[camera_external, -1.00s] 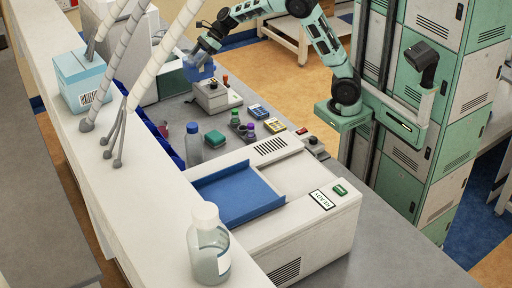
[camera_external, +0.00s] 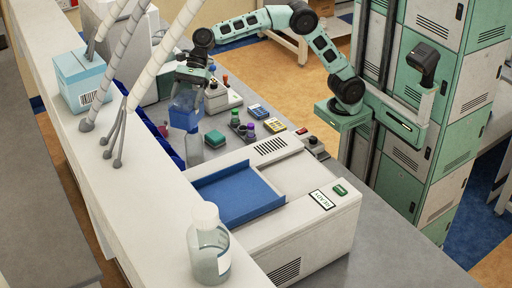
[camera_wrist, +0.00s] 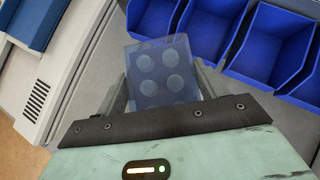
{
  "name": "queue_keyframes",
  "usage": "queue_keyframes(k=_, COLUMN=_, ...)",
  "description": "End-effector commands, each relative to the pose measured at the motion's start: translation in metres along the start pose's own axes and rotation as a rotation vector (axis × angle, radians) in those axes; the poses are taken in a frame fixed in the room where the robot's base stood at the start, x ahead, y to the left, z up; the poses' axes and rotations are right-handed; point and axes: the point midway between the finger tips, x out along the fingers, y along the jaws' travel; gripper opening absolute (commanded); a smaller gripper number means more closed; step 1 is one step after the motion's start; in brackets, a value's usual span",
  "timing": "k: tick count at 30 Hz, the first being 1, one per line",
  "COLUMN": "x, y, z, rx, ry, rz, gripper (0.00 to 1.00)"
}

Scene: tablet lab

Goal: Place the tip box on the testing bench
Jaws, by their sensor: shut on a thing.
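The grey bench (camera_external: 221,124) lies below. I cannot tell which surface is the testing bench.
A white machine (camera_external: 320,215) with a blue tray (camera_external: 235,193) stands in front. Blue bins (camera_wrist: 272,42) line the shelf side. A glass bottle (camera_external: 208,245) stands on the shelf.

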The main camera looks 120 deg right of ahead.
Motion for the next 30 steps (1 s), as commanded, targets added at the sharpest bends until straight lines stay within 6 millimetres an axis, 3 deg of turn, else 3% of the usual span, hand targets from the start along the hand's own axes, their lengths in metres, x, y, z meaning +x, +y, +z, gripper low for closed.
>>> queue_keyframes(k=1, x=0.012, y=0.022, z=0.019, rx=-0.033, ry=-0.002, rz=0.032, gripper=0.44)
queue_keyframes(k=6, x=0.039, y=0.089, z=0.069, rx=-0.122, ry=-0.003, rz=0.120, gripper=0.44)
queue_keyframes(k=15, x=0.069, y=0.208, z=0.132, rx=-0.256, ry=-0.002, rz=0.255, gripper=0.44)
queue_keyframes(k=23, x=0.092, y=0.308, z=0.159, rx=-0.356, ry=-0.003, rz=0.355, gripper=0.44)
queue_keyframes(k=30, x=0.107, y=0.412, z=0.172, rx=-0.453, ry=-0.004, rz=0.452, gripper=0.44)
